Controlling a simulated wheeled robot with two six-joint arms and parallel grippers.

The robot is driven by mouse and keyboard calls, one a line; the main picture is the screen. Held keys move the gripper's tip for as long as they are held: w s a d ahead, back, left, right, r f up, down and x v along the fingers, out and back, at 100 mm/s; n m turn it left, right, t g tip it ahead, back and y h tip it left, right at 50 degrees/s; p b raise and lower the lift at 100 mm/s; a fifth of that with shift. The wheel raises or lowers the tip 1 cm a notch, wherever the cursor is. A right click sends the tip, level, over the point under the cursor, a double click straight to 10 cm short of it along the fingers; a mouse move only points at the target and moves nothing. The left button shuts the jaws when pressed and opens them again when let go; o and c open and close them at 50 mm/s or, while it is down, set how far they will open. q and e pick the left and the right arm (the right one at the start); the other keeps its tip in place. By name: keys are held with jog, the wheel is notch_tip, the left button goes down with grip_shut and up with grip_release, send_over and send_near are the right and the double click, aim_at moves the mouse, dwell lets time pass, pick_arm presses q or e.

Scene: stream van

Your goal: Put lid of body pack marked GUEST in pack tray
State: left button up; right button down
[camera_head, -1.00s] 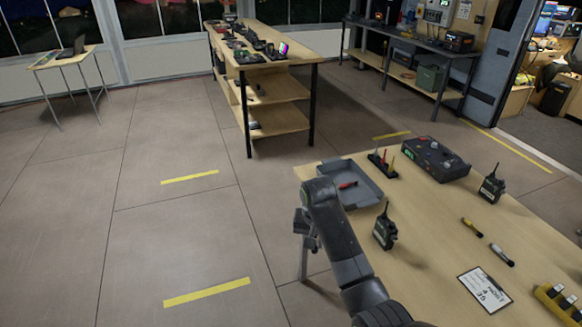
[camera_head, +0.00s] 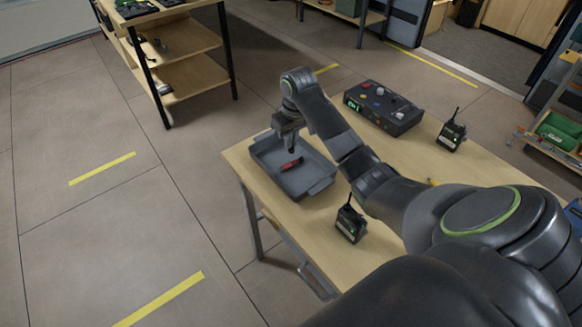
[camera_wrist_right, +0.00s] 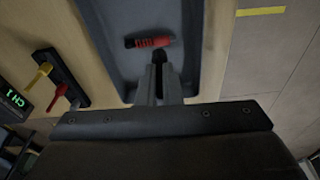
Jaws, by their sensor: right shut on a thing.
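My right gripper (camera_head: 291,150) points down over the grey pack tray (camera_head: 322,188). In the right wrist view, its fingers (camera_wrist_right: 160,78) are shut on a small dark piece (camera_wrist_right: 160,56), seemingly the lid. It is held over the tray floor (camera_wrist_right: 190,60); I cannot tell whether it touches. A red and black tool (camera_head: 292,164) lies in the tray beside the fingertips. A black body pack with an antenna (camera_head: 350,224) stands near the table's front edge. Another body pack (camera_head: 452,134) stands farther back. Their markings are unreadable. My left gripper is not in view.
A dark control box (camera_head: 383,107) with knobs stands behind the tray on the wooden table (camera_head: 300,222). In the right wrist view, a black rack with yellow and red plugs (camera_wrist_right: 62,78) stands beside the tray. My right arm hides much of the table.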

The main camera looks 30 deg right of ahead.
jog(key=d, duration=0.1)
send_over(296, 170)
jog(key=f, duration=0.5)
jog(key=shift+s+f+p, duration=0.1)
jog(key=shift+s+p, duration=0.2)
jog(key=shift+p, duration=0.05)
jog(key=shift+f, duration=0.35)
notch_tip(296, 170, down, 3)
jog(key=shift+f, duration=0.2)
jog(key=c, duration=2)
grip_release()
jog(key=shift+s, duration=0.1)
jog(key=o, duration=0.6)
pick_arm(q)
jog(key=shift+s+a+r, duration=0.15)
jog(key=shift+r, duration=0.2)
